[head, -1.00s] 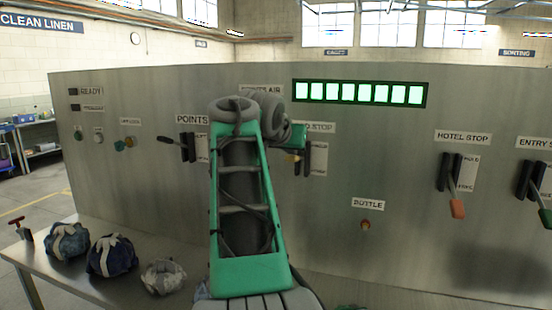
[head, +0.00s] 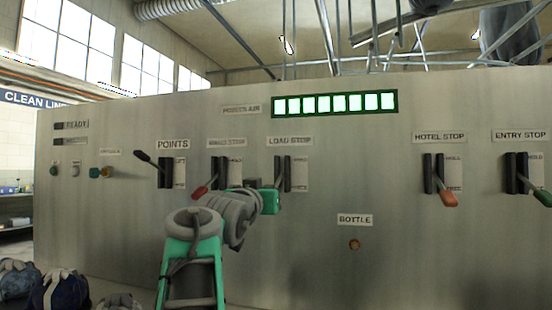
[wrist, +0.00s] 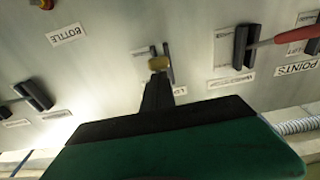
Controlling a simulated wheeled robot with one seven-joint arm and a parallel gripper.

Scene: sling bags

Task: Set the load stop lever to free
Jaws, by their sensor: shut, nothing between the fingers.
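The load stop lever sits in a dark slot (head: 285,173) with a pale plate on its right, under the LOAD STOP label (head: 290,141). In the head view its handle is hidden behind my gripper (head: 277,198), which is at the lower part of the slot. In the upside-down wrist view the lever's yellowish knob (wrist: 158,64) shows right at the tip of my dark fingers (wrist: 158,82). The fingers are together, with nothing between them. I cannot tell whether they touch the knob. The lever's exact setting is unclear.
The rings stop lever (head: 203,190) with a red handle is close on the left, beside my arm. The points lever (head: 147,159) is further left. The hotel stop (head: 448,198) and entry stop (head: 543,197) levers stand right. A bottle button (head: 354,244) is below.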

